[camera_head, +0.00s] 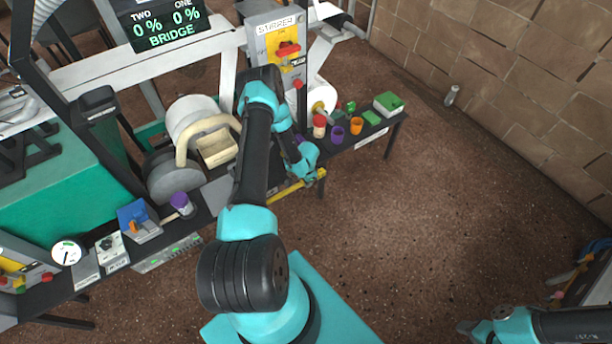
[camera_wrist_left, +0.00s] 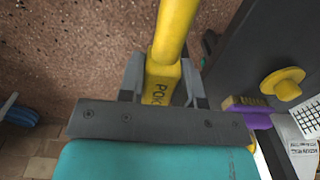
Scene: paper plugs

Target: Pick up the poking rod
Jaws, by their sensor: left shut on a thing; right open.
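The yellow poking rod (camera_head: 284,193) shows beside the front edge of the dark bench in the head view. In the left wrist view, the rod (camera_wrist_left: 174,35) runs from the top edge down between my fingers, with the letters "POK" on its thicker block. My left gripper (camera_wrist_left: 162,82) is shut on that block, one finger on each side. In the head view my left arm hides part of the rod and the jaws.
The bench carries a purple cup (camera_head: 338,135), an orange cup (camera_head: 356,126), a red-capped bottle (camera_head: 319,127) and a green-lidded box (camera_head: 388,104). A blue holder (camera_head: 137,216) and a dial gauge (camera_head: 67,253) are at the left.

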